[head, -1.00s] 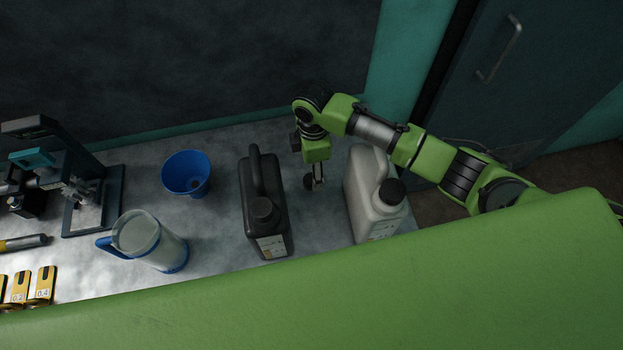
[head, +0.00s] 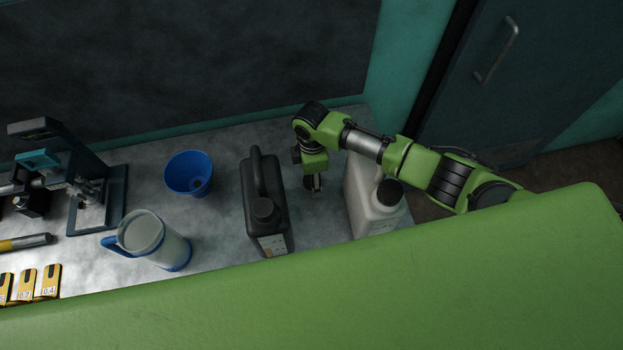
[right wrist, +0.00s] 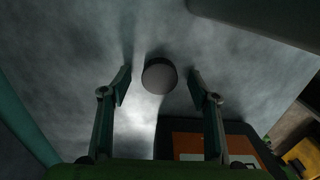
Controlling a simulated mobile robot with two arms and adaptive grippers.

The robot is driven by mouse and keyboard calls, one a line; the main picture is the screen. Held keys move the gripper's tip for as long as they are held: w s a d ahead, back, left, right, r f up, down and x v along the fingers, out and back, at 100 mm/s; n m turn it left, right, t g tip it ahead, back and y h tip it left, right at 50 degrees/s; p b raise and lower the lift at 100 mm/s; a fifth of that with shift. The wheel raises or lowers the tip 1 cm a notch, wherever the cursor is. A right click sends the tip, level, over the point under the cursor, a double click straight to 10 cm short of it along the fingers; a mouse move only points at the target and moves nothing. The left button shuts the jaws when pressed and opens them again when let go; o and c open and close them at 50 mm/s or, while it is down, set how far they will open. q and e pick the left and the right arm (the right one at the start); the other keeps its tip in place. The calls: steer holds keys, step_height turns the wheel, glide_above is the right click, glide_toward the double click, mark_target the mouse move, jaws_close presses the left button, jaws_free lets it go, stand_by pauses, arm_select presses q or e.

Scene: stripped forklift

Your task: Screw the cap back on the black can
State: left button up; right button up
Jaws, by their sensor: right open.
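The black can (head: 264,222) stands upright on the worktop, its handle toward the wall; the head view does not clearly show its dark round mouth. The loose cap (right wrist: 160,75) is a round grey-topped disc on the worktop, seen in the right wrist view. My right gripper (head: 316,190) points down just right of the black can. In the right wrist view its open fingers (right wrist: 160,88) stand on either side of the cap, with a gap on both sides. In the head view the gripper hides the cap. My left gripper is out of view.
A white can (head: 372,212) with a black cap stands close to the right of my gripper. A blue funnel-like cup (head: 188,172), a clear jug (head: 155,240), yellow tags (head: 47,282) and a dark stand (head: 95,195) are to the left. A wall runs behind.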

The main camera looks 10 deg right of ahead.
steer(key=c, duration=0.8)
steer(key=shift+c, duration=0.2)
steer(key=shift+r, duration=0.15)
step_height(320, 180, up, 10)
steer(key=b, duration=0.2)
